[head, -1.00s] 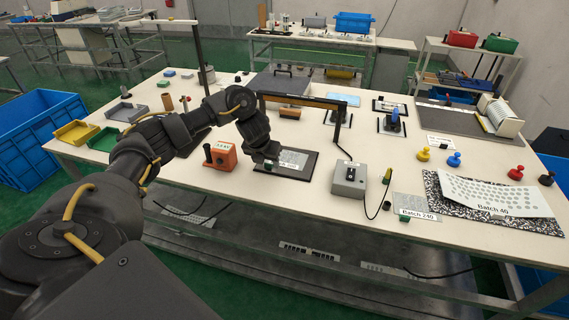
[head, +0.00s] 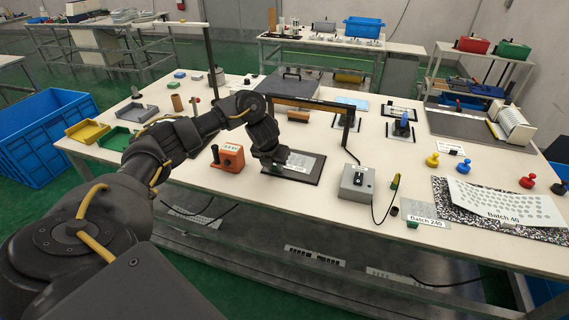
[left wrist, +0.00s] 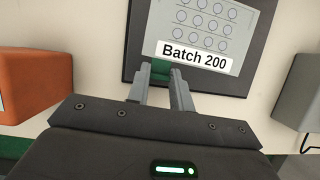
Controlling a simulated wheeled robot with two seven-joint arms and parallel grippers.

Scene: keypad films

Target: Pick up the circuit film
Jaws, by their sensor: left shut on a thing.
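The circuit film (left wrist: 208,22) is a grey sheet with rows of round pads and a white "Batch 200" label. It lies on a dark board (left wrist: 262,40). In the head view the film (head: 304,163) shows on the same board at mid-table, partly hidden by my left gripper. My left gripper (left wrist: 162,78) is at the film's near edge, shut on a small green tab (left wrist: 160,68) beside the label; it also shows in the head view (head: 275,163). The film looks flat on the board. My right gripper is not in view.
An orange box (head: 229,157) stands left of the board and a grey switch box (head: 356,183) to its right. Sheets labelled "Batch 240" (head: 427,217) and "Batch 40" (head: 506,205) lie at right.

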